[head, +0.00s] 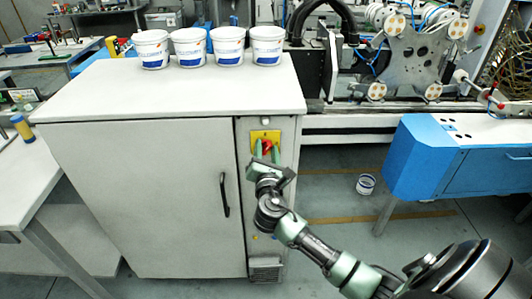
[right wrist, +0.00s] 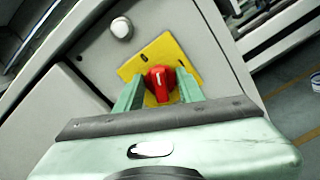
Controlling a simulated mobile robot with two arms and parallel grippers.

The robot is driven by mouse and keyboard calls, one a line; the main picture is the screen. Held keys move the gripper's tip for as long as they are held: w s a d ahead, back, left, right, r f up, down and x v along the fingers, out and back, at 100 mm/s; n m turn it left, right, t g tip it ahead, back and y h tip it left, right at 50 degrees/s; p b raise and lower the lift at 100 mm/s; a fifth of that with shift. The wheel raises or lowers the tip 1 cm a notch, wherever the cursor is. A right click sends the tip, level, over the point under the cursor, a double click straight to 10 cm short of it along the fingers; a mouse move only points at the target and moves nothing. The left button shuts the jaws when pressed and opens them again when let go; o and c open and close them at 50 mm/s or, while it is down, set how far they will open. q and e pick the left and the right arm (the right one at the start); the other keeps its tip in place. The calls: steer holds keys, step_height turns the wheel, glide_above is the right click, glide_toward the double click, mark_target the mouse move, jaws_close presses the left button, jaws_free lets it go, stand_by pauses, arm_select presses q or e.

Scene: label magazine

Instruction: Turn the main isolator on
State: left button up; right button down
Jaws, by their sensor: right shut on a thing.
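The main isolator is a red rotary handle (head: 267,147) on a yellow plate (head: 258,135), on the narrow right front panel of the grey cabinet. In the right wrist view the red handle (right wrist: 160,80) sits between the two green fingers, in front of the yellow plate (right wrist: 172,58). My right gripper (head: 266,154) is at the handle, shut on it, with one finger on each side (right wrist: 158,88). The handle's exact angle is hard to read, as the fingers and palm hide part of it. My left gripper is out of view.
Several white tubs (head: 227,46) stand on the cabinet top (head: 170,88). A pale round knob (right wrist: 122,28) sits on the panel near the plate. A blue machine part (head: 425,160) stands at the right, with a small white tub (head: 365,184) on the floor.

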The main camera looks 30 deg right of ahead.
steer(key=m+b, duration=0.1)
steer(key=m, duration=0.2)
steer(key=m+b, duration=0.2)
steer(key=m, duration=0.1)
steer(key=shift+d+f, duration=0.1)
steer(key=shift+f, duration=0.1)
steer(key=m+b, duration=0.2)
steer(key=m, duration=0.4)
steer(key=shift+m, duration=0.4)
steer(key=c, duration=0.9)
jaws_free()
steer(key=shift+s, duration=0.1)
steer(key=b+v, duration=0.1)
steer(key=v, duration=0.6)
steer(key=shift+s+b, duration=0.35)
steer(key=shift+b, duration=0.05)
